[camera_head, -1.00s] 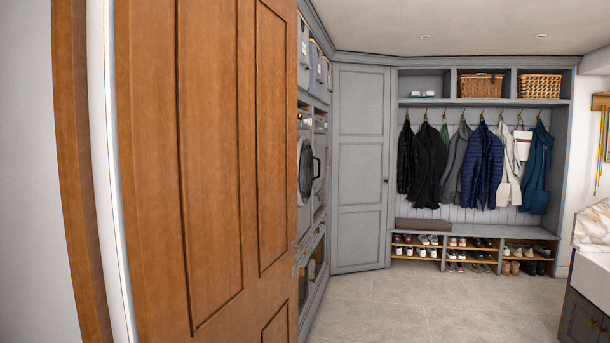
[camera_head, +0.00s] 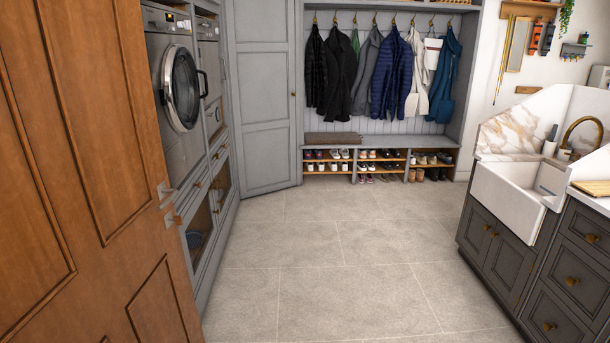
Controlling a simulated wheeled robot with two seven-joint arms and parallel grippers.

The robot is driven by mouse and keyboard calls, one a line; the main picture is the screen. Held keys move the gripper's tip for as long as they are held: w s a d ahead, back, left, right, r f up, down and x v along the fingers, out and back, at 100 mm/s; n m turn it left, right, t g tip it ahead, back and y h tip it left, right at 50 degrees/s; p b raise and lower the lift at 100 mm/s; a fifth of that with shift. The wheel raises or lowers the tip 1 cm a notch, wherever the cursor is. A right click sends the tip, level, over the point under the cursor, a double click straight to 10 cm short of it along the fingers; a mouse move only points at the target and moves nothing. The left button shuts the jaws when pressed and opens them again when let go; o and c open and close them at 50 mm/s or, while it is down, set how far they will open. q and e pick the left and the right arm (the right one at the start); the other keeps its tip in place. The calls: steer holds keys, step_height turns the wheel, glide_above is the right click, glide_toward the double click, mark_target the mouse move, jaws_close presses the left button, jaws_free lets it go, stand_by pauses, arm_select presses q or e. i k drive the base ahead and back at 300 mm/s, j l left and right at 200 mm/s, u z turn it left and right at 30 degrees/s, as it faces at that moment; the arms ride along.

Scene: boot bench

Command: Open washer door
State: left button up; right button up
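A grey front-loading washer (camera_head: 177,95) is set into the cabinet wall on the left. Its round dark-glass door (camera_head: 182,88) looks closed. Beside it, further along the wall, stands a second built-in appliance (camera_head: 211,85) with a dark handle. I cannot tell from the picture which of the two machines is the washer and which is a dryer. Neither of my grippers shows in the head view.
An open brown wooden door (camera_head: 95,150) fills the left foreground and partly covers the cabinets. A bench with shoes (camera_head: 380,150) and hanging coats stands at the back. A white sink (camera_head: 515,190) on dark cabinets is at right. The tiled floor (camera_head: 330,250) between is clear.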

mark_target(177, 55)
steer(key=i+l, duration=0.1)
steer(key=i, duration=0.85)
steer(key=i+l, duration=0.15)
steer(key=i, duration=0.8)
